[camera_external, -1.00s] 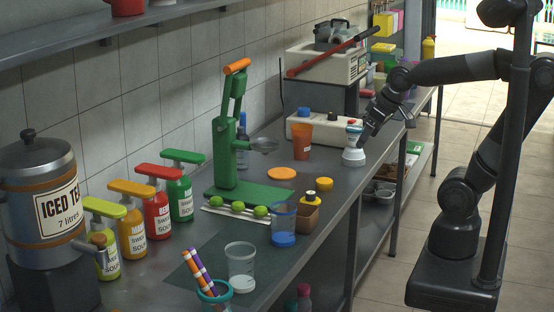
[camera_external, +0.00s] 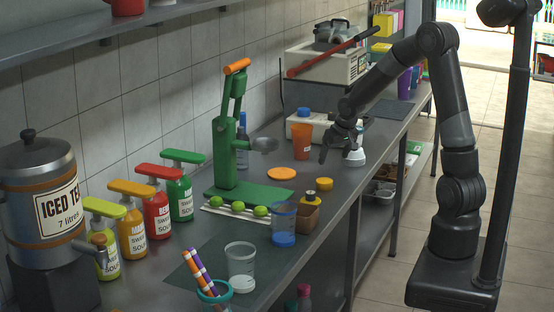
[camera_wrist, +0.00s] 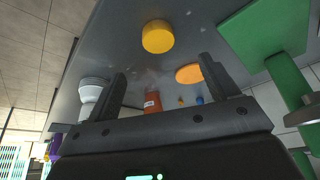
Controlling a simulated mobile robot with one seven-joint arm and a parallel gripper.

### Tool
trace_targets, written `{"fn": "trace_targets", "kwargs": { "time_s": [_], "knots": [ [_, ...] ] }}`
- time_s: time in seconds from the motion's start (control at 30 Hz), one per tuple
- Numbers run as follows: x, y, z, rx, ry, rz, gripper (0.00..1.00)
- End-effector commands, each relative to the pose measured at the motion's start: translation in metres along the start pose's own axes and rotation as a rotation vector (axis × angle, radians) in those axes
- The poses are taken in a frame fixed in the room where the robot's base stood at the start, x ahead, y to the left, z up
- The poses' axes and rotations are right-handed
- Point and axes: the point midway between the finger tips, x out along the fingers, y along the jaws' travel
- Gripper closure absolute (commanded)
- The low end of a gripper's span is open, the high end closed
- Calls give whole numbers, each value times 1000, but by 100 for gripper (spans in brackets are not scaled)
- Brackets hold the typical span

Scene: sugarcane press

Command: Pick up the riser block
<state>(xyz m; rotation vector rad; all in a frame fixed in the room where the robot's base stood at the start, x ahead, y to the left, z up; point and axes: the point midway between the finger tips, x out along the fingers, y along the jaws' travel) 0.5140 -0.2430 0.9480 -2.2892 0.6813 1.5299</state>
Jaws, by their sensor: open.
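The likely riser block is a short yellow cylinder (camera_external: 325,184) standing on the metal counter (camera_external: 345,178), though no label confirms this. In the wrist view the yellow block (camera_wrist: 158,37) lies ahead of and between the finger lines, apart from them. My gripper (camera_external: 337,154) is above the counter, behind the block, pointing down. In the wrist view my gripper (camera_wrist: 163,68) has its two fingers wide apart with nothing held between them.
An orange disc (camera_external: 281,174) and an orange cup (camera_external: 302,141) are near the block. The green press (camera_external: 228,160) stands left. A white container (camera_external: 356,157) is beside my gripper.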

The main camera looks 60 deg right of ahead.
Motion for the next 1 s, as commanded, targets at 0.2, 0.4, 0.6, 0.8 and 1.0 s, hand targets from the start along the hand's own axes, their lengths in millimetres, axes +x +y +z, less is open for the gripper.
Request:
{"fn": "trace_targets", "kwargs": {
  "time_s": [0.2, 0.4, 0.6, 0.8, 1.0],
  "knots": [
    [21, 7, -3, 21, -5, -3, 20],
    [49, 6, -2, 20, -6, -4, 20],
    [67, 6, -3, 19, -4, -4, 20],
    [80, 6, -4, 20, -5, -3, 20],
    [106, 4, -6, 19, -6, -4, 20]
  ]
}}
